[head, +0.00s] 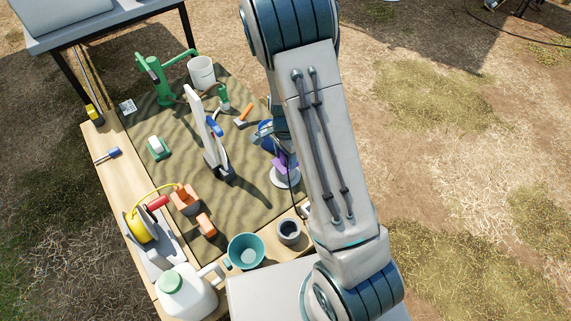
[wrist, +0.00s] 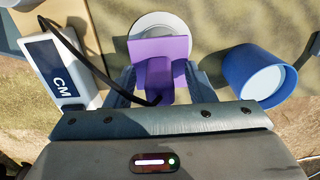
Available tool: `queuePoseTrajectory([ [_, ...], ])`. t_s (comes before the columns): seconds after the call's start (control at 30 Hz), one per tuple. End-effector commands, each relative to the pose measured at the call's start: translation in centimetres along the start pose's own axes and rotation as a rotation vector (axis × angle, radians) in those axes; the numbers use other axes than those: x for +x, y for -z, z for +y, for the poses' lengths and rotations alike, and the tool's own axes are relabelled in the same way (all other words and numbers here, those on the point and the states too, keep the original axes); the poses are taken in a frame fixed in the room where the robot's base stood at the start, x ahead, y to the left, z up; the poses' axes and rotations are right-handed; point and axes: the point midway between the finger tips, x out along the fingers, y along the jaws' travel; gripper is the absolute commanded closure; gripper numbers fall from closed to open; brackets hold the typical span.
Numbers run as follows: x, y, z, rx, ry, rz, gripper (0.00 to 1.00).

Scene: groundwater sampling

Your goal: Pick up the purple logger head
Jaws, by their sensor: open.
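The purple logger head (wrist: 165,48) is in the upper middle of the wrist view, a flat plate with a blockier part on the near side. It sits over a round white base (wrist: 158,20). A black cable reaches its near part. My gripper (wrist: 160,84) is open, with one dark finger on each side of the near purple part. I cannot tell whether the fingers touch it. In the head view the purple logger head (head: 280,164) shows at the mat's right edge beside my arm, which hides most of my gripper there.
In the wrist view a white device marked CM (wrist: 62,72) stands left of my gripper, and a blue cup-like thing (wrist: 247,72) lies right. In the head view a white upright panel (head: 205,128), a teal bowl (head: 246,250) and a grey cup (head: 289,232) are nearby on the table.

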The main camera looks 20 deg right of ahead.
Motion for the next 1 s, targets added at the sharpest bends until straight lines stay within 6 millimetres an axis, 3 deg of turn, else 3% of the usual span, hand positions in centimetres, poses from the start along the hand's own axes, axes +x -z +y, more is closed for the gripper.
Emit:
queuePoseTrajectory([
  [0.23, 0.4, 0.0, 0.0, 0.0, 0.001, 0.001, 0.51],
  [0.27, 0.4, 0.0, 0.0, 0.0, 0.001, 0.0, 0.56],
  [0.4, 0.4, 0.0, 0.0, 0.0, 0.001, 0.0, 0.95],
  [0.43, 0.4, 0.0, 0.0, 0.0, 0.001, 0.0, 1.0],
  [0.77, 0.2, 0.0, -0.1, 0.0, 0.002, 0.001, 1.0],
  [1.0, -2.3, 0.0, -0.1, 0.001, 0.003, 0.001, 1.0],
])
